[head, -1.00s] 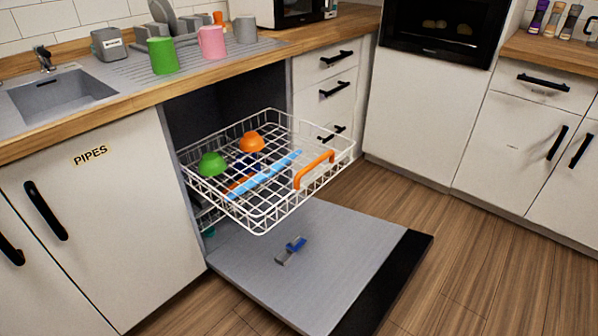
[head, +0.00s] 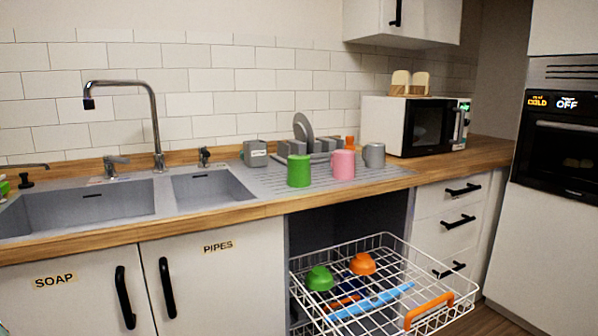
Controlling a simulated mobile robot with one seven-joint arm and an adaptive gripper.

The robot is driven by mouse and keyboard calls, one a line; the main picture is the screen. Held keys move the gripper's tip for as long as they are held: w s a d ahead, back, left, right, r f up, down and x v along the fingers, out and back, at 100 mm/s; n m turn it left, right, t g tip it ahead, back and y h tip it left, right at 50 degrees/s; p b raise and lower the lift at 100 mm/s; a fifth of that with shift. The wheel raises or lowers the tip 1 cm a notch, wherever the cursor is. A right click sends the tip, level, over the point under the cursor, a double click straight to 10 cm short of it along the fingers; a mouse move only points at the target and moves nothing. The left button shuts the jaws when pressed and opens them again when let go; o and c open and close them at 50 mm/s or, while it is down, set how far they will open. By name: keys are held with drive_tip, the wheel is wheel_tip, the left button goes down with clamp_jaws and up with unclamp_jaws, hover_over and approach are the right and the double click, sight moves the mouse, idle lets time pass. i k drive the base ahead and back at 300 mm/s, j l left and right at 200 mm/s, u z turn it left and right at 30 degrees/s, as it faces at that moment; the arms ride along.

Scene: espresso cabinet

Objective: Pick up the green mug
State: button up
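The green mug (head: 299,171) stands on the grey ribbed drainboard to the right of the sink, near the counter's front edge. A pink mug (head: 343,164) stands just to its right, and a grey mug (head: 374,155) stands further right. No handle of the green mug can be made out. My gripper is not in view in the head view.
The dishwasher's wire rack (head: 385,311) is pulled out below the counter, holding a green bowl (head: 320,278) and an orange bowl (head: 362,264). A grey box (head: 255,154) and a plate rack (head: 318,147) stand behind the mugs. A microwave (head: 410,125) stands right.

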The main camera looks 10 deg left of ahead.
sight(298, 166)
drive_tip(key=i+j+z, duration=0.2)
drive_tip(key=z, duration=0.3)
drive_tip(key=i+j+z, duration=0.1)
drive_tip(key=j+z, duration=0.25)
drive_tip(key=z, duration=0.15)
drive_tip(key=i+j, duration=0.1)
drive_tip(key=j, duration=0.35)
drive_tip(key=i+j+z, duration=0.1)
drive_tip(key=j, duration=0.35)
drive_tip(key=i+j, duration=0.15)
drive_tip(key=j, duration=0.3)
drive_tip(key=i+j, duration=0.1)
drive_tip(key=j, duration=0.35)
drive_tip(key=i+j+z, duration=0.1)
drive_tip(key=j, duration=0.35)
